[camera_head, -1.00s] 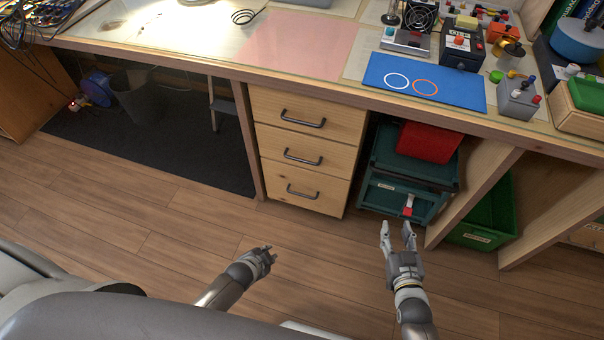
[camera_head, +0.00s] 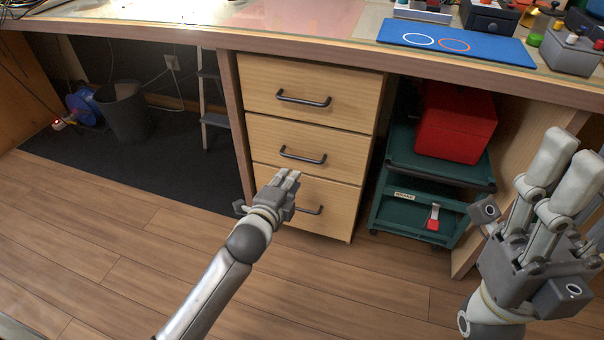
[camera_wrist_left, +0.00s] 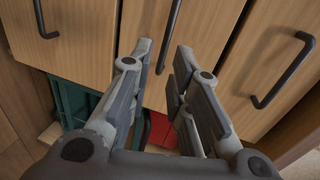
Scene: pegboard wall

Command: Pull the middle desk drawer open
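The middle drawer (camera_head: 345,152) is closed, flush in a light wooden three-drawer unit. Its dark bar handle (camera_head: 303,157) shows in full. My left gripper (camera_head: 288,174) is just below and left of this handle, in front of the drawers, and partly covers the bottom drawer (camera_head: 325,194). In the left wrist view my left gripper (camera_wrist_left: 165,46) has its fingers apart, with the middle handle (camera_wrist_left: 170,30) showing in the gap. I cannot tell whether they touch. My right gripper (camera_head: 568,165) is raised at the right, open and empty, away from the drawers.
The top drawer (camera_head: 350,98) is closed. Right of the unit is a teal cart (camera_head: 400,212) with a red box (camera_head: 455,122). The desk edge (camera_head: 200,36) runs above. A bin (camera_head: 125,112) stands under the desk. The wooden floor (camera_head: 110,245) in front is clear.

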